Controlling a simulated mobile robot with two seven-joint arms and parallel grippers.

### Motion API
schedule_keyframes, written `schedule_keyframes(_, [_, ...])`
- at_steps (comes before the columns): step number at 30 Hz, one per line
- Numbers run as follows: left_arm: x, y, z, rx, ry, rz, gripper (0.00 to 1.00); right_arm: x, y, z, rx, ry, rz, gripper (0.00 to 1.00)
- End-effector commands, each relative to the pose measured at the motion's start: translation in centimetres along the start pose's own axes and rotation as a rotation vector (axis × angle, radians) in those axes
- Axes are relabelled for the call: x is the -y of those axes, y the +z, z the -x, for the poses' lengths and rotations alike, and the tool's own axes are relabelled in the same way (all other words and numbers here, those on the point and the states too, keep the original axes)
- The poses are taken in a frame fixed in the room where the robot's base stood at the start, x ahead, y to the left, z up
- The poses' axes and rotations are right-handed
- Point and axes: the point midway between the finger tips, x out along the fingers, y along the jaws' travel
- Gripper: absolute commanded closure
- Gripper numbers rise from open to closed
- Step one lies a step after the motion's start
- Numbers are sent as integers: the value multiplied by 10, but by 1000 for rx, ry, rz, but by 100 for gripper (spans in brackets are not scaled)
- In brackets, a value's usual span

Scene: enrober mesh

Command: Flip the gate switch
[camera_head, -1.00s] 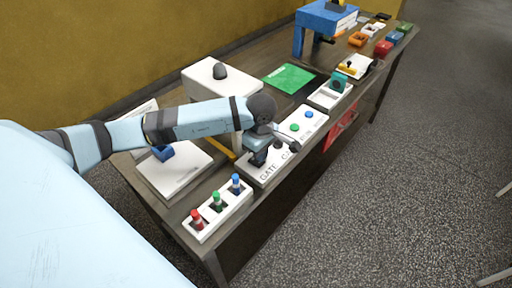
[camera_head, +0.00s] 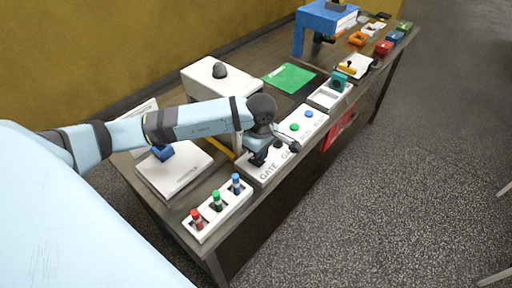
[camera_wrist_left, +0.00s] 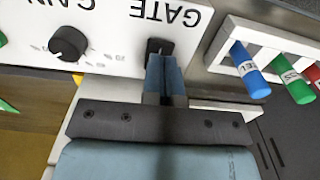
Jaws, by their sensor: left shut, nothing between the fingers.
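The white control panel (camera_head: 302,126) lies along the table's front edge, with the printed word GATE at its near end. In the left wrist view the black gate switch (camera_wrist_left: 157,45) sits beside that word on the panel (camera_wrist_left: 113,42). My left gripper (camera_wrist_left: 165,62) is shut with nothing between its fingers. Its fingertips are right at the gate switch and cover part of it; I cannot tell whether they touch it. In the head view the left gripper (camera_head: 257,160) points down at the panel's near end and hides the switch. My right gripper is not in view.
A black knob (camera_wrist_left: 68,43) sits beside the gate switch. A white rack (camera_head: 232,212) with red, green and blue markers stands near the table's front corner. The panel also has green (camera_head: 295,127) and blue (camera_head: 309,114) buttons. A white box (camera_head: 203,85) stands behind.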

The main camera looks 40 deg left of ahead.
Motion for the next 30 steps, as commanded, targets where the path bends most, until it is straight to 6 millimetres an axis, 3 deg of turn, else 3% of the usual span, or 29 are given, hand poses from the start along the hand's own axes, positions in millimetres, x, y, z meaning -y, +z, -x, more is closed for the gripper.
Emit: schedule_keyframes(30, [0,0,-16,0,0,0,100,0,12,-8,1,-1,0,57])
